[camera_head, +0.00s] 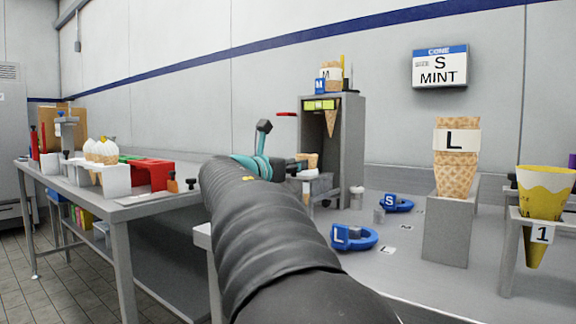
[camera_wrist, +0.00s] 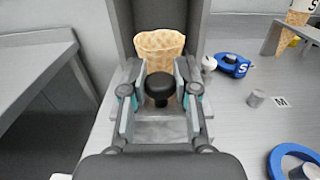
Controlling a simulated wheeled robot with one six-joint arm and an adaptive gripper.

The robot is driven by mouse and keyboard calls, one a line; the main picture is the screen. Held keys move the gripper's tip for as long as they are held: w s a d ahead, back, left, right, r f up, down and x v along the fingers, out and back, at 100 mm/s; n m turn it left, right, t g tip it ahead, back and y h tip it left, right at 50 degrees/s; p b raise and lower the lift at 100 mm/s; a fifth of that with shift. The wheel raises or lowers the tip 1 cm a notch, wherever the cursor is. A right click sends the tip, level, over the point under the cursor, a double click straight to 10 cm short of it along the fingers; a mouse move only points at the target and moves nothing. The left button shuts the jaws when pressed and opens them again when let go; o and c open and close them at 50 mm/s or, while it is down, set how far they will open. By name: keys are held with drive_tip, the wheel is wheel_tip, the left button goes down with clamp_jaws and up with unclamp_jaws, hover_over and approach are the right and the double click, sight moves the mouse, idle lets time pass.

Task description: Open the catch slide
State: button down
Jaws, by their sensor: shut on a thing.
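My gripper (camera_wrist: 160,78) is shut on a round black knob (camera_wrist: 159,91) in the wrist view. The knob is at the front of the grey dispenser (camera_head: 352,140), and I take it to be the catch slide's knob. A pale grey plate (camera_wrist: 158,132) lies below the knob. A waffle cone (camera_wrist: 158,47) stands just behind the knob, inside the dispenser bay; its lower part is hidden. In the head view my arm hides much of the slide, and my gripper (camera_head: 297,164) shows at the dispenser's foot beside the cone (camera_head: 313,160).
A blue S ring (camera_head: 397,204) and a blue L ring (camera_head: 353,238) lie on the table right of the dispenser. An L cone (camera_head: 457,168) stands on a grey block. The left bench (camera_head: 130,208) holds several items.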

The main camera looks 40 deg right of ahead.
drive_tip(key=c, duration=0.9)
unclamp_jaws()
drive_tip(key=shift+a, duration=0.1)
drive_tip(key=s+a, duration=0.1)
drive_tip(key=a, duration=1)
drive_tip(key=shift+s+a, duration=0.35)
drive_tip(key=shift+s, duration=0.05)
